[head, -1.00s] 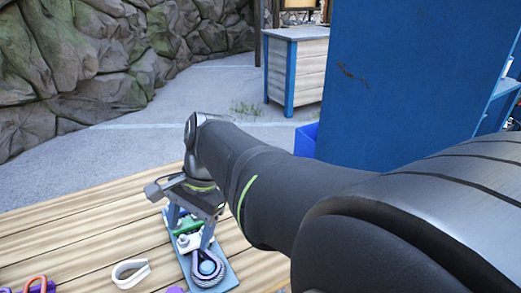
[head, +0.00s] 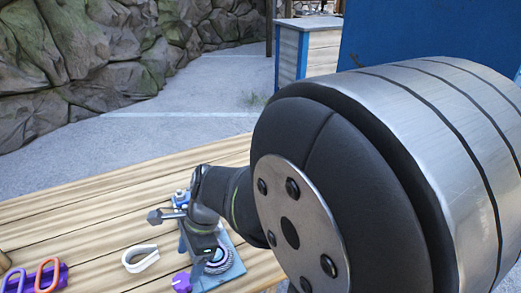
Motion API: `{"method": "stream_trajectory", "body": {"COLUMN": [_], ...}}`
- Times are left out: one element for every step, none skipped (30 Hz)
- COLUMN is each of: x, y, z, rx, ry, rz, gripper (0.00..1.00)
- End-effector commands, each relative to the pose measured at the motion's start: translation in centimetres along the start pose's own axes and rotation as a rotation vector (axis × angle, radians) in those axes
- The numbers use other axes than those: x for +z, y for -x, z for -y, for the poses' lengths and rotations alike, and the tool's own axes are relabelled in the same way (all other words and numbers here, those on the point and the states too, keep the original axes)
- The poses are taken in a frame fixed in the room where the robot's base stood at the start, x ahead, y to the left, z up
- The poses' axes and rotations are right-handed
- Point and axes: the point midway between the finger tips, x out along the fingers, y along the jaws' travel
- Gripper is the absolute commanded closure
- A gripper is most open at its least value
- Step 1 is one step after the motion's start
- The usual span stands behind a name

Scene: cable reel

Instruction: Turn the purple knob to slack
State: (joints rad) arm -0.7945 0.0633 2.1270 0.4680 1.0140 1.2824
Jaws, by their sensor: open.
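The cable reel device sits on a blue-grey baseplate (head: 236,268) on the wooden table. Its round coil (head: 221,263) shows partly beside my gripper. The purple knob (head: 181,283) is at the near left edge of the baseplate, low in the head view. My gripper (head: 203,262) points down over the device, just above and to the right of the knob. It is open, with nothing seen between its fingers. The fingertips are small and partly lost against the device, so I cannot tell whether they touch anything. My wrist hides much of the device's far part.
A white loop (head: 141,258) lies on the table left of the device. A purple holder (head: 60,277) with an orange ring (head: 47,273) stands at the near left. The table (head: 90,222) is clear beyond them. My arm blocks the right side.

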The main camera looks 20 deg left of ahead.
Motion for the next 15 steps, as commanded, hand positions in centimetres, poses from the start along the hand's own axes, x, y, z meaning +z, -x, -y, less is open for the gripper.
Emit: {"method": "stream_trajectory", "body": {"x": [0.0, 0.0, 0.0, 0.0, 0.0, 0.0, 0.0, 0.0, 0.0, 0.0, 0.0, 0.0, 0.0, 0.0, 0.0], "y": [-1.2, -1.8, -2.5, -3.1, -3.6, -4.2, -4.6, -5.0, -5.4, -5.7, -6.0, -6.3, -6.5, -6.6, -6.8], "z": [-0.1, -0.1, -0.1, -0.1, -0.1, -0.1, -0.1, -0.1, -0.1, -0.1, -0.1, -0.1, -0.1, -0.1, -0.1], "rx": [0.007, 0.007, 0.007, 0.006, 0.007, 0.005, 0.005, 0.005, 0.004, 0.003, 0.004, 0.003, 0.002, 0.002, 0.002], "ry": [0.001, 0.000, 0.000, 0.000, 0.000, 0.000, 0.000, 0.001, 0.001, 0.001, 0.000, -0.001, 0.000, 0.000, 0.000], "rz": [-0.001, -0.001, 0.000, 0.000, 0.000, 0.000, -0.001, 0.000, 0.000, 0.000, 0.000, 0.000, 0.000, 0.000, 0.000], "gripper": [0.33, 0.33, 0.33, 0.33, 0.33, 0.33, 0.33, 0.33, 0.33, 0.33, 0.33, 0.33, 0.33, 0.33, 0.33]}}
